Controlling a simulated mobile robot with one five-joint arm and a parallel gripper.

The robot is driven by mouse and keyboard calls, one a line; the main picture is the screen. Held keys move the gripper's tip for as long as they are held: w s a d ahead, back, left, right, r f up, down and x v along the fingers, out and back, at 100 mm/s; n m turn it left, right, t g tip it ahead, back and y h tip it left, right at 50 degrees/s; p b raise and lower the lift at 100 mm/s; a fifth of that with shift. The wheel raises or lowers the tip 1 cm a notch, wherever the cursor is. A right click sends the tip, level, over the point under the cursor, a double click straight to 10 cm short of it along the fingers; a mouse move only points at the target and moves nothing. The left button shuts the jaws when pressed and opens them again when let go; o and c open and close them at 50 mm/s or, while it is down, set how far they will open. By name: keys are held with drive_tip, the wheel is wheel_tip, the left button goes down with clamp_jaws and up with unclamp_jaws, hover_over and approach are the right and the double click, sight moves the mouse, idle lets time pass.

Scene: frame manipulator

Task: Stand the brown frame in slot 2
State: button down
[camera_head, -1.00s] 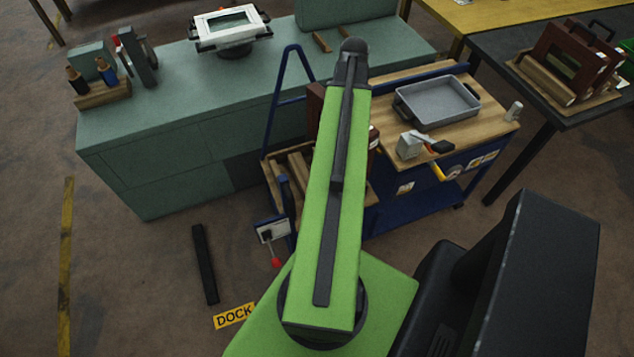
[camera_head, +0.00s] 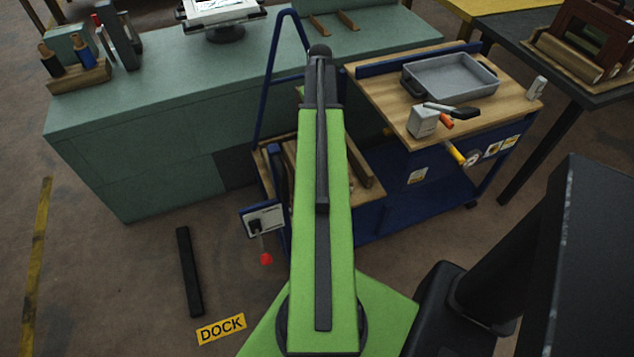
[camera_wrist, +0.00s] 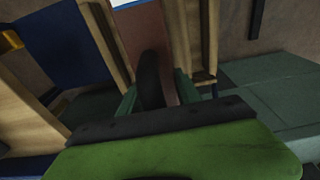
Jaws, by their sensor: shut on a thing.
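My gripper (camera_wrist: 156,92) shows in the wrist view, its green fingers on either side of a dark curved handle. It is shut on the brown frame (camera_wrist: 145,38), a reddish-brown panel beyond the handle. The panel lies between pale wooden slats of the rack (camera_wrist: 195,40); I cannot tell how deep it sits or which slot this is. In the head view the wooden rack (camera_head: 275,172) stands at the left end of the blue cart. My arm hides most of the rack, the gripper and the held frame there.
The cart's wooden top (camera_head: 385,92) bears a grey tray (camera_head: 450,78) and a small grey block (camera_head: 422,121). A green-grey bench (camera_head: 160,100) runs behind. Another reddish-brown frame (camera_head: 592,15) stands on the dark table at right. A black bar (camera_head: 189,270) lies on the floor.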

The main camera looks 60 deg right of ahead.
wheel_tip(320, 180, down, 10)
drive_tip(key=b, duration=1)
drive_tip(key=shift+f, duration=0.15)
drive_tip(key=c, duration=0.8)
unclamp_jaws()
drive_tip(key=shift+c, duration=0.2)
drive_tip(key=r+p, duration=0.8)
drive_tip(key=s+r+p, duration=0.1)
drive_tip(key=r+p, duration=0.3)
drive_tip(key=shift+s+a+r, duration=0.1)
drive_tip(key=shift+a+r, duration=0.1)
drive_tip(key=shift+a, duration=0.2)
drive_tip(key=shift+f, duration=0.1)
